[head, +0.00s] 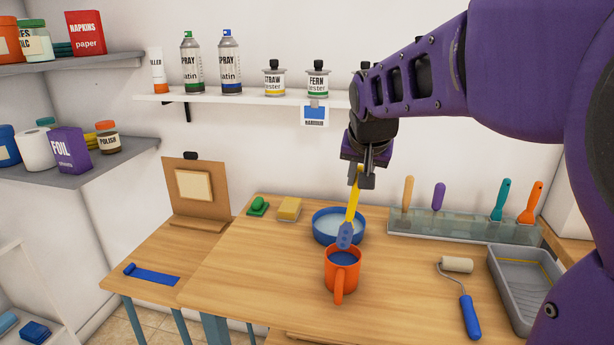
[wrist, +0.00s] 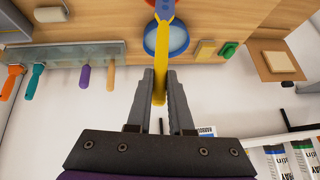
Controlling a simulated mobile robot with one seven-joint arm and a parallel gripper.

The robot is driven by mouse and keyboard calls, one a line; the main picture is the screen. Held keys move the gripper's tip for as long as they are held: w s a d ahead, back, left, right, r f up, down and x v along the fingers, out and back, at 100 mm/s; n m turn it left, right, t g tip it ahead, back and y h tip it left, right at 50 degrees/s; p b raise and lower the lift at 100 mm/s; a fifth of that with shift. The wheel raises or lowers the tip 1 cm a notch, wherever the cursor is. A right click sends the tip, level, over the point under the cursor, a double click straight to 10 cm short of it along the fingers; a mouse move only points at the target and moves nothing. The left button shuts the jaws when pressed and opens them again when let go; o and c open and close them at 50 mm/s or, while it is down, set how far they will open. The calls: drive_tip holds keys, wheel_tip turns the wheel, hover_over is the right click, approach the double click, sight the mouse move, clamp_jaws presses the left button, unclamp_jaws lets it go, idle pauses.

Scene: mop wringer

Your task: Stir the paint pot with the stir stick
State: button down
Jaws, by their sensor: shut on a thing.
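My gripper (head: 361,178) is shut on the yellow upper part of the stir stick (head: 353,203). The stick hangs down, slightly tilted, and its lower end is a blue paddle with small holes. The orange paint pot (head: 341,280) stands upright on the table with blue paint inside and its handle towards the camera. The paddle's tip shows right at the pot's far rim; I cannot tell whether it is above the opening or just behind it. In the wrist view the stick (wrist: 160,88) sits between both fingers, and the pot is mostly cut off at the top edge.
A blue bowl (head: 325,236) stands close behind the pot. A roller (head: 468,305) and a grey paint tray (head: 517,300) lie to the right. A rack (head: 450,228) with several upright tools stands at the back right. A sponge (head: 289,208) lies at the back left. The table's left front is clear.

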idle(0.3)
wheel_tip(320, 180, up, 4)
drive_tip(key=p, duration=0.3)
idle(0.6)
